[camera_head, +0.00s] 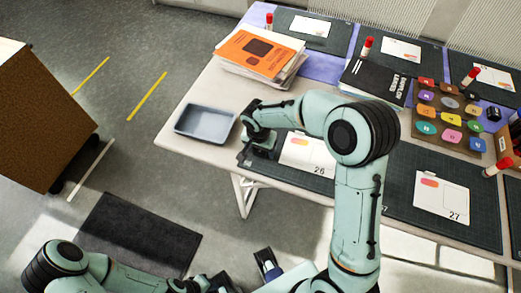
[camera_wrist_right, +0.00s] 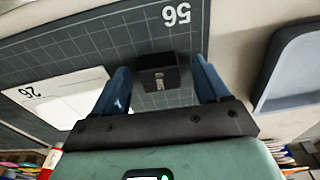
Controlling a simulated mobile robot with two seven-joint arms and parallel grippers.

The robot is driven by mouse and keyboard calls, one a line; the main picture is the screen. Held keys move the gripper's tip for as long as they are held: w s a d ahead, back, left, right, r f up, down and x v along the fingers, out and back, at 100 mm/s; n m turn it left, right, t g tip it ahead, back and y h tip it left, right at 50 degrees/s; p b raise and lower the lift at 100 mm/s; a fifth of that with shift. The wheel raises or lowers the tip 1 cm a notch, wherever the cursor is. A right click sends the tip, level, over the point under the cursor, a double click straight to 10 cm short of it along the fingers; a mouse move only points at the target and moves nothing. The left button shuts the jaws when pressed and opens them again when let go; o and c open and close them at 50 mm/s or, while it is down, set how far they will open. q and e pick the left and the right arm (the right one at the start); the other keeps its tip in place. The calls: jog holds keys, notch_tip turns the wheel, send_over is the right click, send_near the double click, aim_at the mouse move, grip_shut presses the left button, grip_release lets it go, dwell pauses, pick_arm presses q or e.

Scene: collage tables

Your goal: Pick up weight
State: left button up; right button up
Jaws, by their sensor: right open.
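The weight (camera_wrist_right: 158,74) is a small dark block with a pale mark, seen in the right wrist view on the dark gridded mat (camera_wrist_right: 85,42). My right gripper (camera_wrist_right: 163,82) is open, with one blue finger on each side of the weight and visible gaps between them. In the head view my right gripper (camera_head: 260,132) is low over the mat's left end, and it largely hides the weight. My left arm is at the bottom left of the head view; its gripper (camera_head: 246,274) is partly cut off at the bottom edge.
A grey-blue tray (camera_head: 178,132) stands left of my right gripper, near the table's edge. A white card (camera_head: 310,153) lies on the mat. Papers with an orange cover (camera_head: 258,55), a black book (camera_head: 372,82) and colored blocks (camera_head: 450,118) lie farther back.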

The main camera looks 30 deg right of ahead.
jog(key=c, duration=1.3)
jog(key=shift+r, duration=0.1)
notch_tip(320, 180, up, 20)
jog(key=shift+f+p, duration=0.1)
jog(key=shift+p, duration=0.95)
